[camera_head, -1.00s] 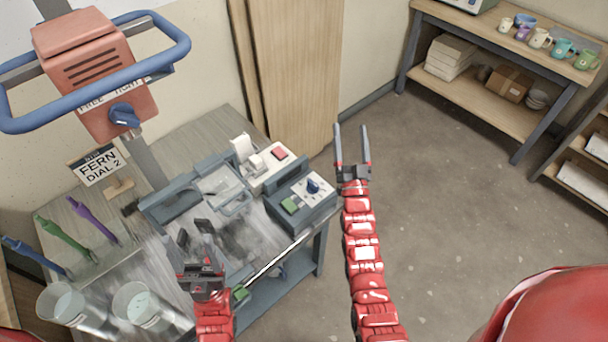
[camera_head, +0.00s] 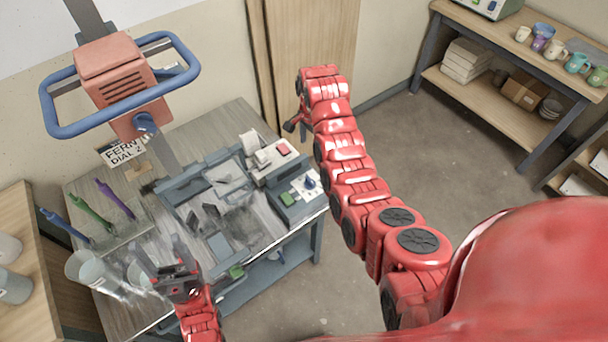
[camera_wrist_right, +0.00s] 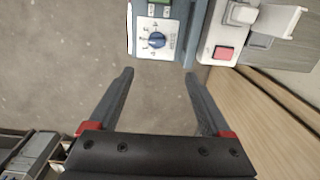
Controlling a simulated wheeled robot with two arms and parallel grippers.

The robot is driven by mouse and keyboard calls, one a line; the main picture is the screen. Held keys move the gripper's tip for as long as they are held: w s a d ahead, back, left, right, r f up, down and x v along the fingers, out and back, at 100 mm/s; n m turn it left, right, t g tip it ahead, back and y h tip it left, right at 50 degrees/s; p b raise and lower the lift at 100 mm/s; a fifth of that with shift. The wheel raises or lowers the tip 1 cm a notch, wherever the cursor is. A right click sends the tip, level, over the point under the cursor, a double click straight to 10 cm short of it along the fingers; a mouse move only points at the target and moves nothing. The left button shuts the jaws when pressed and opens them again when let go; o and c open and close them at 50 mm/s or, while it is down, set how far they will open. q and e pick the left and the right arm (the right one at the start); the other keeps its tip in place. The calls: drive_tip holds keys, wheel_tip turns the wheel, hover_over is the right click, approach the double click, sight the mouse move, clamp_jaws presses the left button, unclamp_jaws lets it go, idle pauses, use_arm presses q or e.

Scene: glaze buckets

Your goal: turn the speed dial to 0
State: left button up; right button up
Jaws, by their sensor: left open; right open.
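A blue dial (camera_head: 309,182) sits on the white panel of a grey control box (camera_head: 290,207) at the right edge of the workbench. In the right wrist view the same dial (camera_wrist_right: 157,40) has marks around it, too small to read surely. My right gripper (camera_wrist_right: 158,73) is open and empty, its fingertips apart from the dial and below it in that view. In the head view my right arm bends above the back of the bench and its fingers are not clear. My left gripper (camera_head: 182,248) is open over the bench's front left.
A sign (camera_head: 123,151) reads "FERN DIAL 2". A red machine (camera_head: 120,85) with a blue ring handle and blue knob (camera_head: 145,124) stands behind. A unit with a red button (camera_head: 283,149) adjoins the control box. Floor right of the bench is free.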

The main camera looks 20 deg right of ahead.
drive_tip(key=b, duration=0.6)
hover_over(310, 180)
wheel_tip(310, 180, down, 6)
wheel_tip(310, 180, down, 5)
drive_tip(key=p, duration=0.3)
drive_tip(key=shift+p, duration=0.35)
wheel_tip(310, 180, down, 4)
drive_tip(key=shift+w+f, duration=0.1)
drive_tip(key=shift+f+b, duration=0.7)
drive_tip(key=shift+f, duration=0.25)
